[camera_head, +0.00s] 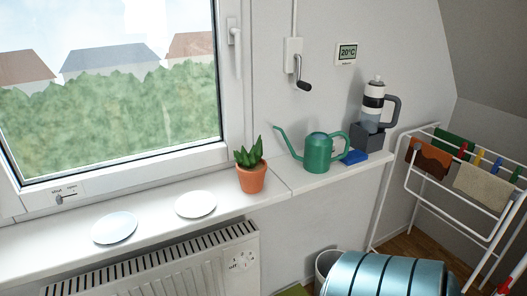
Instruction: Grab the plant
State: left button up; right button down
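The plant (248,158) has pointed green leaves and stands upright in a terracotta pot (252,179). It sits on the white windowsill (275,196), near the right edge of the window frame. Nothing touches it or covers it. Neither of my grippers is in the head view.
Two white saucers (115,228) (196,204) lie left of the plant. A green watering can (318,155), a blue block (354,157) and a bottle-like device (373,104) stand to its right. A radiator (165,272) is below; a drying rack (447,185) stands right.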

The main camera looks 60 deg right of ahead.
aim_at(251, 169)
jog(key=z, duration=1.7)
jog(key=l, duration=0.25)
jog(key=z, duration=0.05)
